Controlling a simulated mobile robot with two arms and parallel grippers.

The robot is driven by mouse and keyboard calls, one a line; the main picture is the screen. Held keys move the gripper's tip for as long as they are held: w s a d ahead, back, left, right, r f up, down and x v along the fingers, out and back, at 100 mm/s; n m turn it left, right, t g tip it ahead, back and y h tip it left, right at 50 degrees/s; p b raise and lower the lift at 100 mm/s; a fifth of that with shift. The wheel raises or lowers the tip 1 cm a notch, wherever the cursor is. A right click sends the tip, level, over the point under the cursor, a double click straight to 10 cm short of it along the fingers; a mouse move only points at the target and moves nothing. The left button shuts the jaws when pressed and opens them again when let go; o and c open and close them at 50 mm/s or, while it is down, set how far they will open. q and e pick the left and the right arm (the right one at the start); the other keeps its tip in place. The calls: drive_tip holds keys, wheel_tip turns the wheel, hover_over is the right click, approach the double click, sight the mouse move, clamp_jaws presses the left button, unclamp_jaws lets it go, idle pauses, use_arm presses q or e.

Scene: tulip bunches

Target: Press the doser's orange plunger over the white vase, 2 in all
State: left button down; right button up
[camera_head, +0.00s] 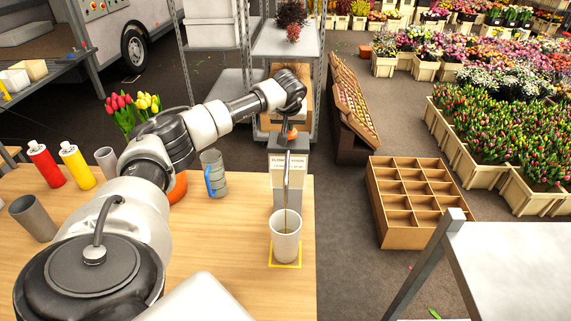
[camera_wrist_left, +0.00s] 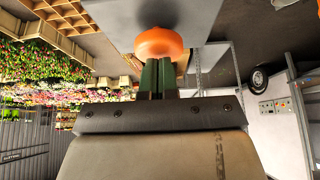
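The doser (camera_head: 289,170) is a grey dispenser with a label, standing at the right side of the wooden table. Its orange plunger (camera_head: 292,133) sits on top and shows large in the left wrist view (camera_wrist_left: 158,42). The white vase (camera_head: 285,243) stands upright under the doser's thin spout, inside a yellow square outline (camera_head: 285,265). My left gripper (camera_head: 291,121) is right above the plunger. In the left wrist view its green-padded fingers (camera_wrist_left: 157,77) are together, tips at the plunger's edge, with nothing between them. Whether they touch it I cannot tell. My right gripper is not in view.
Tulips (camera_head: 131,107) stand behind my left arm. A wooden compartment crate (camera_head: 408,238) is on the floor right of the table.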

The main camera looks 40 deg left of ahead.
use_arm(q)
drive_tip(key=shift+f, duration=0.4)
wheel_tip(320, 180, up, 8)
drive_tip(key=p, duration=0.6)
drive_tip(key=shift+f, duration=0.15)
idle(0.4)
